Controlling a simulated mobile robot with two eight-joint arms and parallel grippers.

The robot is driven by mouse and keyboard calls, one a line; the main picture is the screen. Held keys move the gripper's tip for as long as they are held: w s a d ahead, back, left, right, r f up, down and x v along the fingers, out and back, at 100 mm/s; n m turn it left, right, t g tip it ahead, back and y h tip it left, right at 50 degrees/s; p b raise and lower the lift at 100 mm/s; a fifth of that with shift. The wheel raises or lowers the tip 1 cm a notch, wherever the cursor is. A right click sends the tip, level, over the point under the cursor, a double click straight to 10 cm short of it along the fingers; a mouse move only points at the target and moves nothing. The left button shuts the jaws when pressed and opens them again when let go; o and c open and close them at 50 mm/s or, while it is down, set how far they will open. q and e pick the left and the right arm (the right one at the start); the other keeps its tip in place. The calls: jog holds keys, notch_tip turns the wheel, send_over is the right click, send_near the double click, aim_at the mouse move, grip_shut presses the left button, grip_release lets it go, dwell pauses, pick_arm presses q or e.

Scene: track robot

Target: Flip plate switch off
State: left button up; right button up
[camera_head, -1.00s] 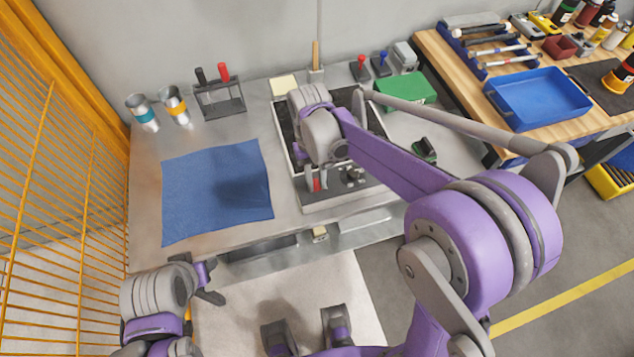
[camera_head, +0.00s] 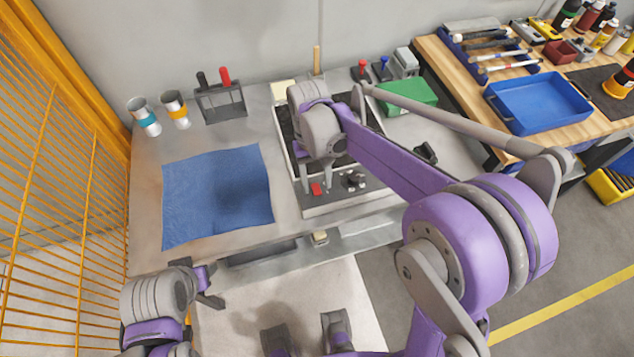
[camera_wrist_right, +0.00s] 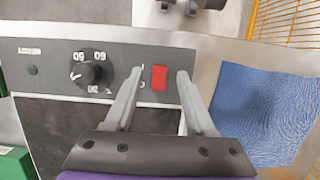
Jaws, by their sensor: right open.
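The plate switch is a red rocker (camera_wrist_right: 159,77) on the grey control panel of the hot plate, beside a black dial (camera_wrist_right: 92,74). In the head view the red switch (camera_head: 316,189) shows at the front left of the panel (camera_head: 335,199). My right gripper (camera_wrist_right: 154,80) is open, with its fingers on either side of the red switch in the wrist view. I cannot tell whether a finger touches the switch. In the head view the right gripper (camera_head: 316,186) is over the panel. My left gripper (camera_head: 210,288) is at the lower left, away from the switch; its jaw opening is unclear.
A blue cloth (camera_head: 217,195) lies left of the hot plate. Two metal cups (camera_head: 145,117) and a tool rack (camera_head: 221,102) stand behind it. A green box (camera_head: 407,96) is at the back right. A yellow mesh fence (camera_head: 50,190) stands at the left.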

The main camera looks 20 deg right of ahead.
jog(key=v, duration=0.9)
jog(key=shift+r+p, duration=0.3)
jog(key=shift+p, duration=0.05)
jog(key=s+d+f+t+p, duration=0.1)
jog(key=s+d+t, duration=0.2)
jog(key=s, duration=0.5)
jog(key=s+d+f+t+p, duration=0.2)
jog(key=s+t, duration=0.3)
jog(key=s, duration=0.3)
jog(key=shift+s+d, duration=0.2)
jog(key=shift+d, duration=0.7)
dwell(0.3)
